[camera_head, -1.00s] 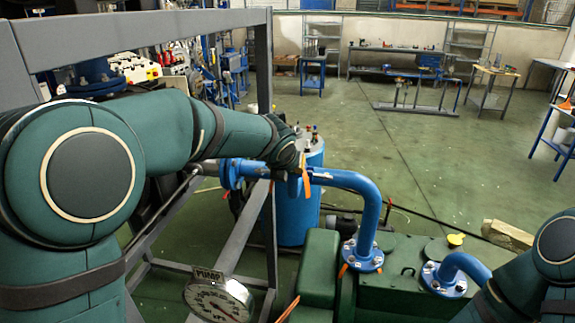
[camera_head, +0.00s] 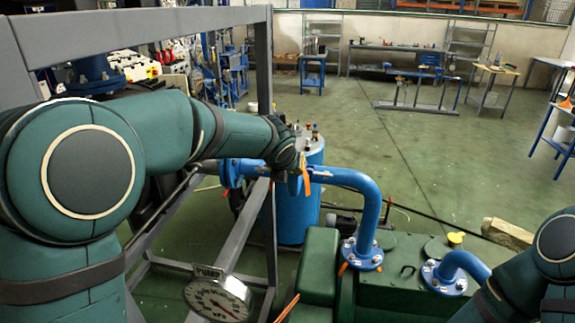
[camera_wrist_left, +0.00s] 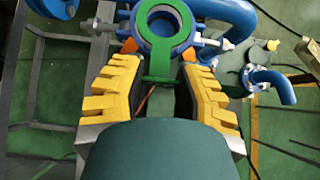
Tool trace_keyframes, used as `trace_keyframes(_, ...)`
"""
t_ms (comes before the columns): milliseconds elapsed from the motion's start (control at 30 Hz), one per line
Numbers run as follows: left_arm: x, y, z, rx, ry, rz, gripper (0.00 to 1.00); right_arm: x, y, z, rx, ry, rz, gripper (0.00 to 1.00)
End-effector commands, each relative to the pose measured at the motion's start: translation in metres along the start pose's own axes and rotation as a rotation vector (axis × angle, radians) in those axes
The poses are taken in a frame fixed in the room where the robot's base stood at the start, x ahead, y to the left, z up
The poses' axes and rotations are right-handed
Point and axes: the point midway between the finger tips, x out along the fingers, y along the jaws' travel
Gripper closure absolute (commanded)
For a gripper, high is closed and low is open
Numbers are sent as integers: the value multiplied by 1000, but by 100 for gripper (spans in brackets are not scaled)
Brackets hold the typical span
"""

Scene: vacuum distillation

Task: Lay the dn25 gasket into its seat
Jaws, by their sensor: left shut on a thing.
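The dn25 gasket (camera_wrist_left: 158,66) is a green ring with a tab, seen in the left wrist view. My left gripper (camera_wrist_left: 160,48), with yellow ribbed fingers, is shut on it, with the tab running back between the fingers. The ring lies in front of or against a blue pipe flange (camera_wrist_left: 177,9); I cannot tell whether they touch. In the head view my left wrist hides the gripper and gasket beside the blue elbow pipe (camera_head: 369,207). My right gripper is out of view; only part of that arm shows at lower right.
A grey frame (camera_head: 265,60) stands around the left arm. A blue tank (camera_head: 299,215) stands behind the pipe, and a green pump (camera_head: 405,283) lies in front. A gauge marked PUMP (camera_head: 218,298) is at the bottom. Open floor lies beyond.

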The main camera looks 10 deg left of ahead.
Motion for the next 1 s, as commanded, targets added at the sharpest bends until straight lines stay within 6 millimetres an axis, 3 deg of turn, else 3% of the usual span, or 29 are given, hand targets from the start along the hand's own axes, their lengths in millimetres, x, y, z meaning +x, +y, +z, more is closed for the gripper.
trace_keyframes(433, 8, 0, -8, 1, 0, -1, 90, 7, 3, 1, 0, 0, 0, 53)
trace_keyframes(467, 7, 0, -7, 1, 0, -1, 54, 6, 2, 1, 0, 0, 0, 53)
trace_keyframes(500, 7, 0, -7, 1, 0, -1, 40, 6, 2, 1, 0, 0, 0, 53)
trace_keyframes(533, 7, 0, -7, 0, 0, -1, 36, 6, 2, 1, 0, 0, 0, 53)
trace_keyframes(867, 5, 0, -7, 0, 0, -1, 36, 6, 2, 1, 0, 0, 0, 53)
trace_keyframes(1000, -8, 0, -6, -1, -3, -3, 36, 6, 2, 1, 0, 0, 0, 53)
